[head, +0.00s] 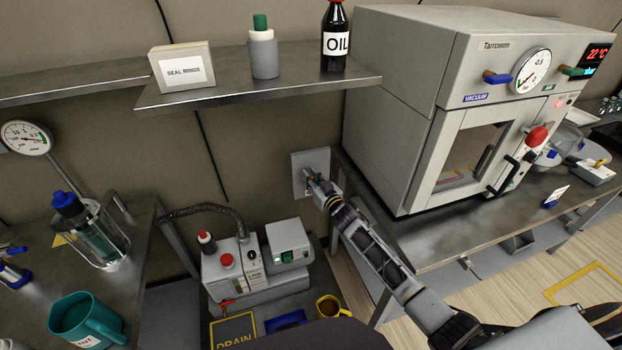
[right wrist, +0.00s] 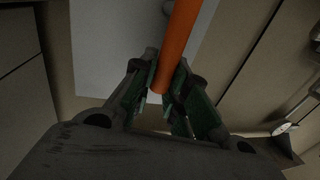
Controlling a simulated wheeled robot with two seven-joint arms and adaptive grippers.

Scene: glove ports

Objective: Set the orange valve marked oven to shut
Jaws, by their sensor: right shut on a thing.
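The orange valve handle (right wrist: 182,38) shows in the right wrist view as a long orange bar that runs from the top edge down between my fingers. Behind it is a pale grey wall plate (right wrist: 100,45), which also shows in the head view (head: 298,172). My right gripper (right wrist: 167,78) is shut on the lower end of the bar. In the head view my right gripper (head: 311,180) is at the plate and hides the valve. No oven marking can be read on the valve. My left gripper is in neither view.
A vacuum oven (head: 395,110) stands on the bench right of my right arm. A steel shelf (head: 215,95) with an oil bottle (head: 335,38) hangs above and left of the plate. A pump (head: 235,270) and a small grey box (head: 288,243) sit below it.

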